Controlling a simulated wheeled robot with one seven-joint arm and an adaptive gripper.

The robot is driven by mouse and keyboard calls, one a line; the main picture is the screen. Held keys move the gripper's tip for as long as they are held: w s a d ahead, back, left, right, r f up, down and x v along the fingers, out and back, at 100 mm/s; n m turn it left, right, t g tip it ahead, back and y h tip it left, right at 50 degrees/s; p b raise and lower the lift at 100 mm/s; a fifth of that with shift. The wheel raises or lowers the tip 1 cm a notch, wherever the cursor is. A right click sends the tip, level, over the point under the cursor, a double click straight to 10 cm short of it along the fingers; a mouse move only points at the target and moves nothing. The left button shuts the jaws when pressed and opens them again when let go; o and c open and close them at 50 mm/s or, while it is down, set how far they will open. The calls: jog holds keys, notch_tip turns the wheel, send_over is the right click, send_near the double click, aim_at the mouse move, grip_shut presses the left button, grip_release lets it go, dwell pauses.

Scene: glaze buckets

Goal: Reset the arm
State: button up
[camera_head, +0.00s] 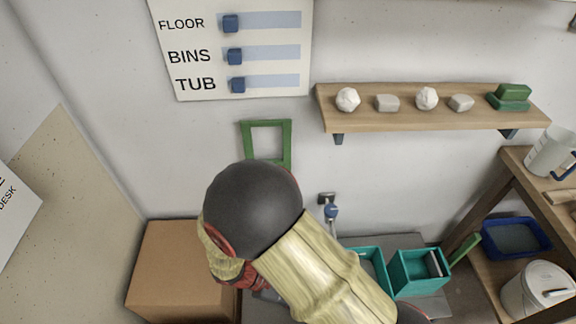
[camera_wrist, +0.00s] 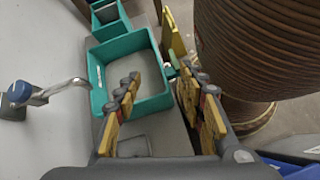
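My gripper (camera_wrist: 161,76) shows in the wrist view with its two yellow-padded fingers apart and nothing between them. Beyond the fingertips is a teal bin (camera_wrist: 158,52) with a grey inside. How far the fingers are above the bin I cannot tell. In the head view my arm, with a dark round joint and a pale yellow link, crosses the lower middle. My gripper cannot be made out there. The arm partly hides one teal bin (camera_head: 374,258); another teal bin (camera_head: 420,270) stands to its right.
A tap (camera_head: 331,211) is on the wall. A cardboard box (camera_head: 170,270) stands left. A wooden shelf (camera_head: 430,118) holds several small items. A wooden rack (camera_head: 540,200) at right carries a blue tub (camera_head: 516,238) and a white bucket (camera_head: 540,290). A brown ribbed cylinder (camera_wrist: 255,45) is close right in the wrist view.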

jog(key=d+r+m+y+p, duration=0.15)
jog(key=r+m+y, duration=0.35)
jog(key=r, duration=0.6)
jog(key=d+r+m+y, duration=0.2)
jog(key=r+m+y, duration=0.25)
jog(key=r, duration=0.65)
jog(key=d+r+m+t, duration=0.2)
jog(key=d+r+t, duration=0.1)
jog(key=d+r, duration=0.2)
jog(key=d+r+m+t+p, duration=0.1)
jog(key=d+r+m+t, duration=0.2)
jog(key=r, duration=0.7)
jog(key=shift+s+d+r, duration=0.15)
jog(key=shift+d+r, duration=0.1)
jog(key=shift+d, duration=0.85)
jog(key=shift+m, duration=0.25)
jog(key=shift+c, duration=0.3)
